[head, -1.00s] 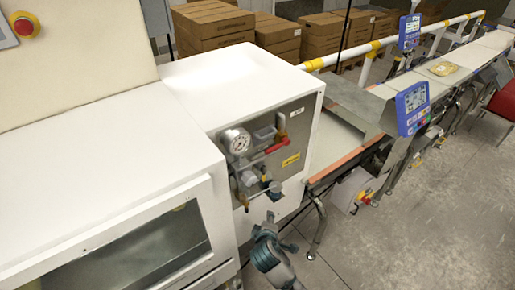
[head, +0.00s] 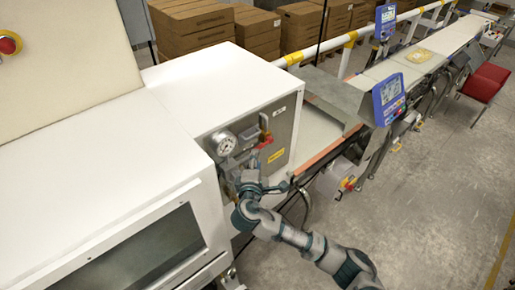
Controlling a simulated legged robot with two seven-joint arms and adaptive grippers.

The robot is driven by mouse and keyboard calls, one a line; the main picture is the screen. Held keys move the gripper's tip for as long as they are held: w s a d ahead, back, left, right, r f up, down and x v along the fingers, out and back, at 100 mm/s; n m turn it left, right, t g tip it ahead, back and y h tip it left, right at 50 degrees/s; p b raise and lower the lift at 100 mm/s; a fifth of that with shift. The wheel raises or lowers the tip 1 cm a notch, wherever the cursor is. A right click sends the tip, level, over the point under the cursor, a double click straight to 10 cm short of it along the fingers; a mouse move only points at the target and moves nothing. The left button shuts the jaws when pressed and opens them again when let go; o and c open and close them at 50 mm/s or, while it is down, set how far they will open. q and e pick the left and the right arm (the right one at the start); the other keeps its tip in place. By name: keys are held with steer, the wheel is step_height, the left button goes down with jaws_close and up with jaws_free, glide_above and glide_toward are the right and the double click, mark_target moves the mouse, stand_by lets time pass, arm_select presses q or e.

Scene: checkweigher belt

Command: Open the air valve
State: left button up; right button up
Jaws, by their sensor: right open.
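The air valve's red lever (head: 265,143) is on the grey panel on the side of the white cabinet. It lies close to level, tilted slightly up to the right. A round white pressure gauge (head: 223,143) sits to its left, and a yellow label (head: 276,156) is at its lower right. My right gripper (head: 264,182) is open in front of the lower part of the panel, just below the lever. I see no contact with the lever. The gripper and wrist hide the lower fittings. My left gripper is not in view.
The white cabinet (head: 215,85) and a windowed housing fill the left. A conveyor with blue display screens (head: 388,98) runs to the upper right. A red emergency button (head: 9,43) is at top left. Brown boxes (head: 190,28) stand behind.

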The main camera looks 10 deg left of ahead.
mark_target(261, 146)
steer(key=w, duration=0.5)
steer(key=shift+w+a+f+p, duration=0.25)
steer(key=shift+a+f+p, duration=0.1)
steer(key=shift+a+f, duration=0.05)
jaws_close()
